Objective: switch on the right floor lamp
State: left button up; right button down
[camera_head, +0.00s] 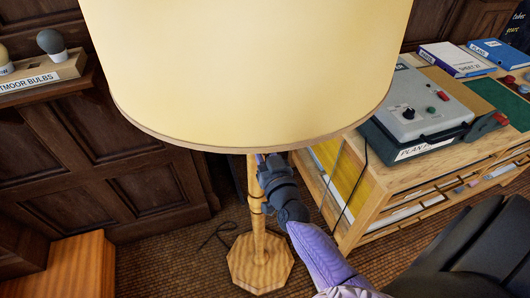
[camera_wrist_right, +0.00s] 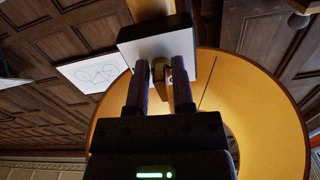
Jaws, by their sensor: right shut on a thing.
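The floor lamp (camera_head: 258,225) stands in the middle of the head view. Its large cream shade (camera_head: 250,65) sits on a wooden pole above an octagonal wooden base. My right arm reaches in from the lower right, and its gripper (camera_head: 262,160) is at the pole just under the shade, partly hidden by it. In the right wrist view, my right gripper (camera_wrist_right: 160,85) is shut on a small brass-coloured switch piece (camera_wrist_right: 178,73) in front of a pale, dark-edged box (camera_wrist_right: 158,47). The shade's yellow inside (camera_wrist_right: 265,95) surrounds it. I cannot tell whether the lamp is lit. My left gripper is not in view.
A wooden cabinet (camera_head: 355,200) stands right of the lamp, with a grey machine (camera_head: 415,103) and books (camera_head: 455,58) on top. A dark cord (camera_head: 217,235) lies on the woven floor. A bulb rack (camera_head: 45,73) is at the left. Dark panelling is behind.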

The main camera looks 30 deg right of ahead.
jog(key=m, duration=0.4)
jog(key=shift+a+m+p, duration=0.15)
jog(key=shift+m+p, duration=0.15)
jog(key=shift+m, duration=0.1)
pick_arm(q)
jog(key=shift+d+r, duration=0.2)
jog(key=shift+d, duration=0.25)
pick_arm(e)
jog(key=shift+a+r+m, duration=0.1)
jog(key=shift+m, duration=2.05)
jog(key=shift+a+r+m, duration=0.1)
jog(key=shift+r+m, duration=0.05)
jog(key=shift+m, duration=1.95)
jog(key=shift+a+r+m, duration=0.1)
jog(key=shift+m, duration=2.05)
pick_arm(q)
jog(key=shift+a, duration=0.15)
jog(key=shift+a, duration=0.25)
pick_arm(e)
jog(key=c, duration=0.6)
grip_release()
jog(key=shift+r, duration=0.1)
jog(key=shift+c, duration=0.2)
